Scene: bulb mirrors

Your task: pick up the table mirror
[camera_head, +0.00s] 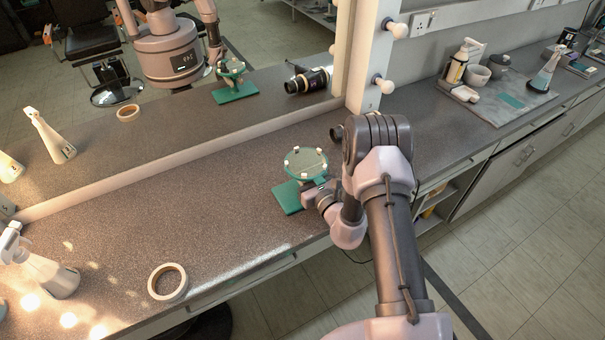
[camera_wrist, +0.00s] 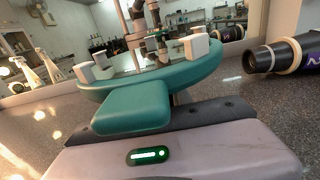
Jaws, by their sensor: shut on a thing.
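The table mirror (camera_head: 306,163) has a round green-rimmed face with small white clips around it, above a green rectangular base (camera_head: 287,197) on the grey counter. My gripper (camera_head: 317,187) is at the mirror's near right side, just under the disc, and is shut on the mirror. The exact grip point is hidden. In the wrist view the mirror's disc (camera_wrist: 150,77) fills the upper middle, with my arm reflected in its glass. A teal block covers part of its near edge, and the jaws are not clear there.
A wall mirror (camera_head: 180,65) backs the counter and reflects the room. A dark lens-like cylinder (camera_wrist: 283,56) lies close to the table mirror, mostly behind my arm in the head view. A tape roll (camera_head: 168,282) and a spray bottle (camera_head: 48,274) are at left. The counter between is clear.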

